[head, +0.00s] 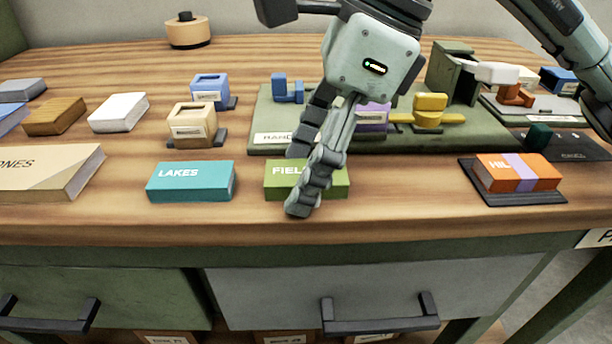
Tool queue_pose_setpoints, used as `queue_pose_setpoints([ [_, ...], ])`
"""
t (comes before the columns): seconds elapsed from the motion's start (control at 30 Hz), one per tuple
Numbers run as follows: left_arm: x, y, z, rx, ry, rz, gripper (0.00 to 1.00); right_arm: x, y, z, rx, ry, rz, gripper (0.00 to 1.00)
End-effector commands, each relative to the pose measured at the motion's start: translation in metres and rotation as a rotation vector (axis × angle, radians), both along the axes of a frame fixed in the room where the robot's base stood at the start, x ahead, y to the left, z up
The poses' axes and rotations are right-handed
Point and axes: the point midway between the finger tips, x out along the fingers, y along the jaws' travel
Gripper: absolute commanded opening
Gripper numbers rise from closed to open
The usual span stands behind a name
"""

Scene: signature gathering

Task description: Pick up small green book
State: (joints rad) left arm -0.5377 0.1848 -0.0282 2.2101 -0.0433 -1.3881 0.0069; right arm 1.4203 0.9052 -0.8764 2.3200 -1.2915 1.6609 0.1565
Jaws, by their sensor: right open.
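The small green book (335,184), its cover lettering partly hidden, lies flat near the front edge of the wooden table. My right gripper (299,182) is over it, pointing down, with its fingers apart. One finger crosses in front of the book and hides part of its cover and front side. The other finger is at the book's far side. I cannot tell whether either finger touches the book. My left gripper is not in view.
A teal book (190,182) marked LAKES lies left of the green book. An orange book (517,172) on a dark tray lies to the right. Behind is a green board (264,124) with blue, purple and yellow pieces. Drawers (330,290) are below the table edge.

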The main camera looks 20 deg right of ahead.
Motion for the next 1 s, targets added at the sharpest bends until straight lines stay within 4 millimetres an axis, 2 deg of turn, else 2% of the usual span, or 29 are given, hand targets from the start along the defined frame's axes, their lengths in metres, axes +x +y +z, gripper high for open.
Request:
queue_pose_setpoints([
  [0.17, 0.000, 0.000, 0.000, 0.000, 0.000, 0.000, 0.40, 0.000, 0.000, 0.000, 0.000, 0.000, 0.000, 0.63],
  [0.6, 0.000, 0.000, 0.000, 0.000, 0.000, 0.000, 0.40, 0.000, -0.001, -0.001, -0.003, 0.001, -0.001, 0.10],
  [0.87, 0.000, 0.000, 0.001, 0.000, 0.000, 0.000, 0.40, 0.000, -0.001, 0.000, -0.005, 0.001, -0.002, 0.09],
  [1.0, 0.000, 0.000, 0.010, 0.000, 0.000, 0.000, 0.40, 0.000, -0.001, 0.005, -0.006, 0.002, -0.002, 0.09],
])
